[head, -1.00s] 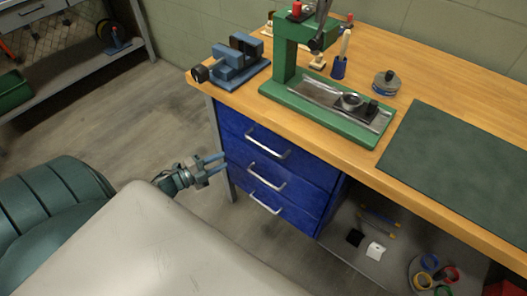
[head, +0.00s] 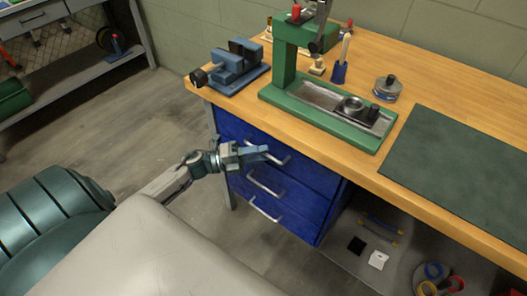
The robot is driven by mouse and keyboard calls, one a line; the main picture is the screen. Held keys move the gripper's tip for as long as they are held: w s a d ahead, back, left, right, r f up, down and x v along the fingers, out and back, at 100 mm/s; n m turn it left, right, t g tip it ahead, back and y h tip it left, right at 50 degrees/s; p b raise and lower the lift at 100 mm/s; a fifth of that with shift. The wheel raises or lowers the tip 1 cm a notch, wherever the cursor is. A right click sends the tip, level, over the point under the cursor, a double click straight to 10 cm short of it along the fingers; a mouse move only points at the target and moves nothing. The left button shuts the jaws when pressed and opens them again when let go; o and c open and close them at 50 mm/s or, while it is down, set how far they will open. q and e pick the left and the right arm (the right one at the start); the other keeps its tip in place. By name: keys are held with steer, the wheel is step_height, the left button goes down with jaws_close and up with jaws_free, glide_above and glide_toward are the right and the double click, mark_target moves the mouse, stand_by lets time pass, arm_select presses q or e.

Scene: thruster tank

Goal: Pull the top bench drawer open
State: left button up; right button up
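The blue drawer unit (head: 318,181) hangs under the left part of the wooden bench. Its top drawer (head: 231,126) looks shut, its front in line with the drawers below. The top drawer's metal handle (head: 283,159) is partly hidden behind my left gripper (head: 262,153). The gripper's fingers overlap the handle in the picture, pointing right toward the drawer front. I cannot tell whether they touch or surround the handle, or how wide the fingers stand. My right gripper is out of view.
The bench top (head: 340,151) overhangs the drawers. On it are a blue vise (head: 232,70), a green press (head: 320,112) and a dark green mat (head: 460,170). Two lower drawer handles (head: 265,184) sit just below the gripper. Open floor (head: 140,130) lies left of the bench.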

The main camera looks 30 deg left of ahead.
arm_select(q)
steer(key=shift+w+d+r, duration=0.1)
steer(key=shift+w+d, duration=0.35)
steer(key=shift+d, duration=0.05)
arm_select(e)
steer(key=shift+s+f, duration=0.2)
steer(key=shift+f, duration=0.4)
arm_select(q)
jaws_close()
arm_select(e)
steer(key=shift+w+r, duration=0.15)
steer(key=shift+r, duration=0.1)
